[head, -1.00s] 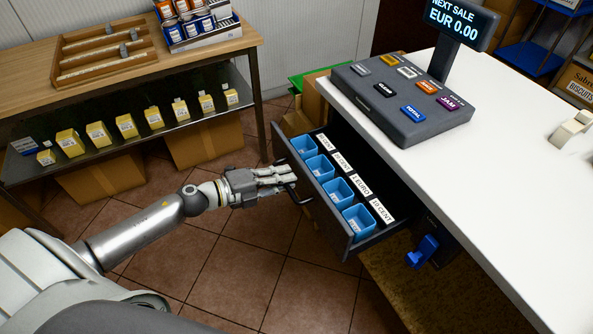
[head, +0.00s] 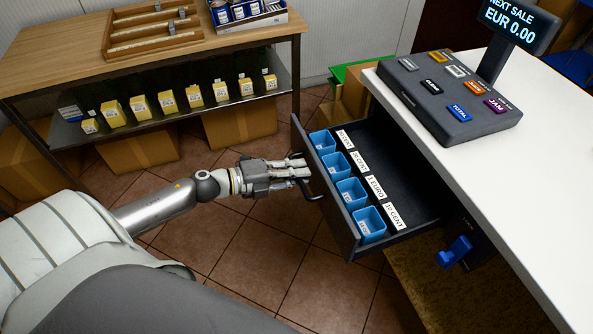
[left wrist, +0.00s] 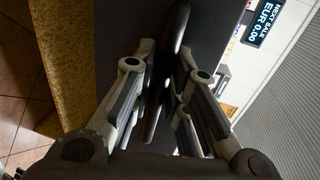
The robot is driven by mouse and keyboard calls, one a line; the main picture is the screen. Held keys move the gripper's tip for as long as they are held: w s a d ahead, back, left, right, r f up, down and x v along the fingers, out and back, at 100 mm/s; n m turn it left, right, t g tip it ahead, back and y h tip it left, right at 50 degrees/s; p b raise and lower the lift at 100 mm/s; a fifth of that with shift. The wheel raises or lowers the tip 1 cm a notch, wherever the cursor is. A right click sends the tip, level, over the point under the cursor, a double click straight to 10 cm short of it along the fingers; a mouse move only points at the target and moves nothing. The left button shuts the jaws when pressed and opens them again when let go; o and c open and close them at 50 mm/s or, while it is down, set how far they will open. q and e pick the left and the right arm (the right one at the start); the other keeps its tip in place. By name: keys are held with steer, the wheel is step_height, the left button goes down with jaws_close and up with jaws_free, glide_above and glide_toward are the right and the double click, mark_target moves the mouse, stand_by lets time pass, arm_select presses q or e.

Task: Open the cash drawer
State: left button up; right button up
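The cash drawer (head: 400,240) stands pulled well out from under the white counter. Blue coin cups (head: 351,194) and white coin labels line its front part, with a bare dark floor behind them. My left gripper (head: 303,172) is at the drawer's front, at the dark handle (head: 314,190). In the left wrist view the fingers (left wrist: 168,85) close in from both sides on the dark curved handle (left wrist: 172,40). The gripper looks shut on it, though the contact is partly in shadow. My right gripper is in neither view.
The till keypad (head: 450,98) and its display (head: 513,22) stand on the white counter (head: 540,150). A blue object (head: 454,252) hangs on the dark front right of the drawer. A wooden shelf table (head: 150,60) stands at the back left. Tiled floor is clear before the drawer.

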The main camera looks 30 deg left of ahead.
arm_select(q)
steer(key=shift+o, duration=1.4)
steer(key=v, duration=1.2)
steer(key=shift+f, duration=0.1)
